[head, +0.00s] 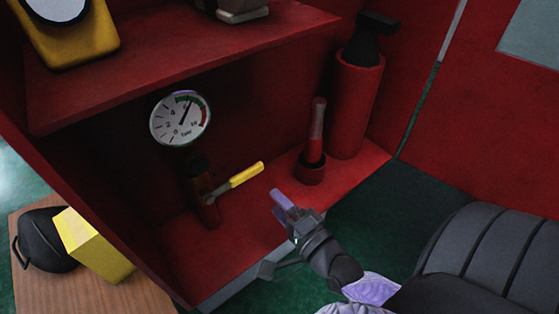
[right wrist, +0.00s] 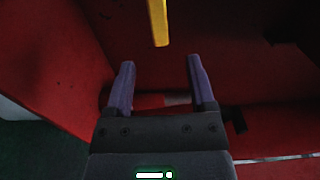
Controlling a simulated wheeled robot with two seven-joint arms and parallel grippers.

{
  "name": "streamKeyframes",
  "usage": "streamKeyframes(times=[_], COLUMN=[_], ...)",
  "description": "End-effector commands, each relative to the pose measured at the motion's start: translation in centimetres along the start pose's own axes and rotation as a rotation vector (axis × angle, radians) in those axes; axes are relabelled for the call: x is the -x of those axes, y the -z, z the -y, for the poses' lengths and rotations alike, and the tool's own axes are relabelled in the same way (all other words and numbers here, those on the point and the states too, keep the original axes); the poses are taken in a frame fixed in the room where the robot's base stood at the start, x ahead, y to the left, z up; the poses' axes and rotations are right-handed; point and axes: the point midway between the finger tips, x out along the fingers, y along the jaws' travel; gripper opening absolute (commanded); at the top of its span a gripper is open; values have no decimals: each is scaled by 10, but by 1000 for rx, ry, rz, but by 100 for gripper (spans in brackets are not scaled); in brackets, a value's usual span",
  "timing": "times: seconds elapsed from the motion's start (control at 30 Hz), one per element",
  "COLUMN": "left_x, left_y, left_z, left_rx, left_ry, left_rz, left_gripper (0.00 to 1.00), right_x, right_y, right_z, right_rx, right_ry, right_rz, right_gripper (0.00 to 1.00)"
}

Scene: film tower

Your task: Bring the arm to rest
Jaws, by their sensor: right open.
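My right gripper (head: 281,203) is in front of the lower shelf of a red cabinet in the head view, its purple fingers pointing up and left toward a yellow-handled valve (head: 206,196). In the right wrist view the same gripper (right wrist: 160,85) shows two purple fingers spread apart with nothing between them. The end of the yellow handle (right wrist: 158,22) is beyond the fingertips, apart from them. My left gripper is not in view.
A round gauge (head: 180,118) is above the valve. A red-and-black upright tool (head: 315,140) and a red cylinder (head: 354,105) stand on the shelf to the right. A wooden surface (head: 90,285) bears a black item (head: 45,243) and a yellow block (head: 92,245). Green floor shows at right.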

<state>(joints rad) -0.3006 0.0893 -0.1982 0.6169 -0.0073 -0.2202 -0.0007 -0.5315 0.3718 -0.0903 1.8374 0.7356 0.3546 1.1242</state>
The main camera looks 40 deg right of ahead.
Motion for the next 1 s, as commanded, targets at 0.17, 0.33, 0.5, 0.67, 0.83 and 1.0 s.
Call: streamKeyframes(times=[0.17, 0.33, 0.5, 0.67, 0.83, 1.0], left_x=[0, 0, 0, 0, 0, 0], left_y=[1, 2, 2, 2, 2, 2], left_z=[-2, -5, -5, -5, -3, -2], left_rx=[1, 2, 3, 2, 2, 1], left_ry=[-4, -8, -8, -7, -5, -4], left_rz=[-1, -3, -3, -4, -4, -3], left_gripper=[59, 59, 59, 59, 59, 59], right_x=[0, 0, -1, 19, 51, 84], right_y=[0, 0, -30, -84, -92, -82], right_z=[0, 0, -7, -26, -36, -36], right_rx=[0, 0, 155, 656, 1041, 1289], right_ry=[0, 0, -107, -370, -577, -756], right_rz=[0, 0, 120, 450, 701, 901], right_gripper=[71, 71, 71, 71, 71, 71])
